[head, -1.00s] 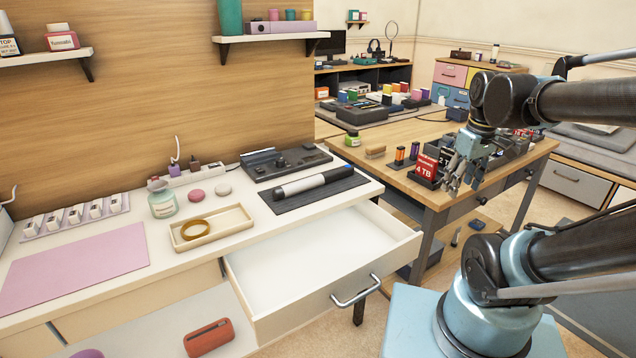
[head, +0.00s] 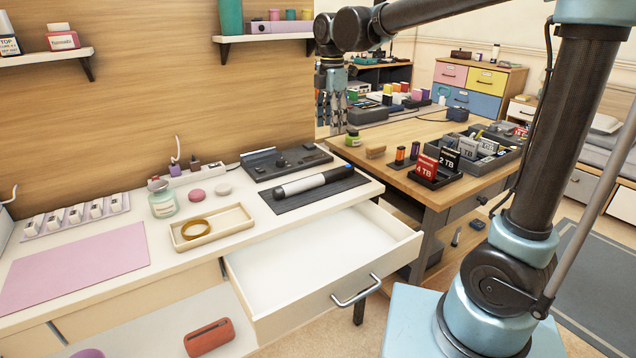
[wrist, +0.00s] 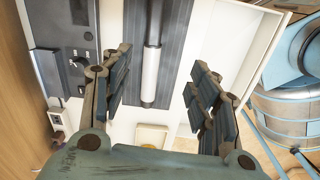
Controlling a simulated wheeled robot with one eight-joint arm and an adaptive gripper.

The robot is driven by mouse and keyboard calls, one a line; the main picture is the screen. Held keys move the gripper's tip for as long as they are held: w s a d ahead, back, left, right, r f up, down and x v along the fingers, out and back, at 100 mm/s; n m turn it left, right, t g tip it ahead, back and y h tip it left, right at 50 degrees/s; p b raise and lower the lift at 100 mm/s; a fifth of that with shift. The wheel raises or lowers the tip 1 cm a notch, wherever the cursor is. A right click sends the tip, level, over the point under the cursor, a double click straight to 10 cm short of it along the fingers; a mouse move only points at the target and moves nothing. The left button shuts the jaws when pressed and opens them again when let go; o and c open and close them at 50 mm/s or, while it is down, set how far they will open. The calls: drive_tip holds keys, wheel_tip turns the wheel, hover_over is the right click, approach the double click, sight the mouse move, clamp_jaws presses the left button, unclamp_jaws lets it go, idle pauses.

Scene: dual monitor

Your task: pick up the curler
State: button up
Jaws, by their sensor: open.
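The curler (head: 312,182), a wand with a silver middle and black ends, lies on a dark mat (head: 290,202) on the white desk. In the wrist view the curler (wrist: 151,70) runs upright in the picture, between the fingers but well below them. My gripper (head: 332,108) is open and empty, high above the back right of the desk in the head view. Its fingers also show in the wrist view (wrist: 163,95), spread apart. Nothing hides the curler's silver barrel.
An open drawer (head: 320,255) juts out in front of the curler. A dark grey tray (head: 262,172) lies behind it, and a shallow tray (head: 240,215) with a gold ring (head: 195,229) lies to its left. A wall shelf (head: 262,38) hangs above. A wooden table (head: 420,140) stands to the right.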

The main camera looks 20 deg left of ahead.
drive_tip(key=a+n, duration=0.1)
drive_tip(key=a, duration=0.2)
hover_over(322, 174)
drive_tip(key=f, duration=1.2)
drive_tip(key=shift+s+a, duration=0.1)
drive_tip(key=shift+a, duration=0.15)
drive_tip(key=shift+d+f, duration=0.15)
drive_tip(key=shift+f, duration=1.25)
drive_tip(key=shift+d+f, duration=0.1)
drive_tip(key=shift+f, duration=1.25)
clamp_jaws()
